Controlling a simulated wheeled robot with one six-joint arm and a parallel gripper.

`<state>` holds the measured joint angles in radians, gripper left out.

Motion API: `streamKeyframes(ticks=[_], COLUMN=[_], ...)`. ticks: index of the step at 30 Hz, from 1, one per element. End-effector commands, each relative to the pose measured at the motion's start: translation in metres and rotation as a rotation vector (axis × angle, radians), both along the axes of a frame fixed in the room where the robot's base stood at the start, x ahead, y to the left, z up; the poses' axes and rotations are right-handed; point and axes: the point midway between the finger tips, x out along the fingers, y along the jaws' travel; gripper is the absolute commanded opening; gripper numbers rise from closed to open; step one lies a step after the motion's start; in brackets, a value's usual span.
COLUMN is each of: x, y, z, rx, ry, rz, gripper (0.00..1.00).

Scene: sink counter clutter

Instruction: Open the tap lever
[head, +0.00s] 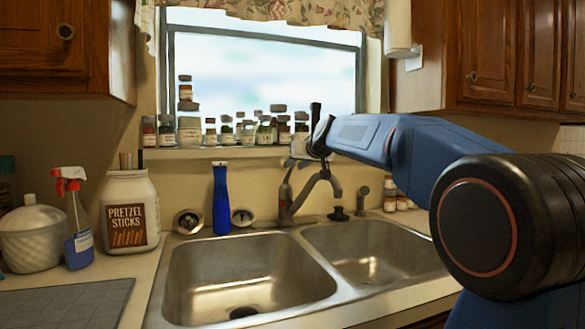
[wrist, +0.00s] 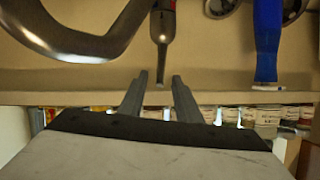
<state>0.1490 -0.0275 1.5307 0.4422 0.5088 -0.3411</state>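The grey metal tap (head: 287,205) stands behind the double sink, its curved spout (head: 325,180) toward the right basin. Its slim lever (head: 288,172) points up from the body. In the wrist view the lever (wrist: 162,50) hangs from the top, with a red mark near its base. My gripper (head: 297,160) is just above the tap in the head view, partly hidden by my wrist. In the wrist view my gripper (wrist: 157,76) is open, its two dark fingers apart. The lever's tip shows in line with the gap between the fingertips; I cannot tell whether they touch.
A blue bottle (head: 221,202) stands left of the tap. Several jars (head: 190,133) line the window sill behind my gripper. A pretzel jar (head: 130,212) and a spray bottle (head: 77,220) stand at left. The sink basins (head: 250,270) are empty.

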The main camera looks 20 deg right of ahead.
Motion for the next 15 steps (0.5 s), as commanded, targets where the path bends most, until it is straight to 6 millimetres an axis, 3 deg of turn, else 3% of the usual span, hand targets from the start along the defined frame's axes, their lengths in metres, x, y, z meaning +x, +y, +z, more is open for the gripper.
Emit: streamKeyframes(ticks=[6, 15], x=[0.022, 0.027], y=[0.002, 0.002], z=[-0.009, -0.011], rx=[0.000, 0.000], ry=[0.000, -0.001], rz=[0.000, 0.000], gripper=[0.31, 0.31])
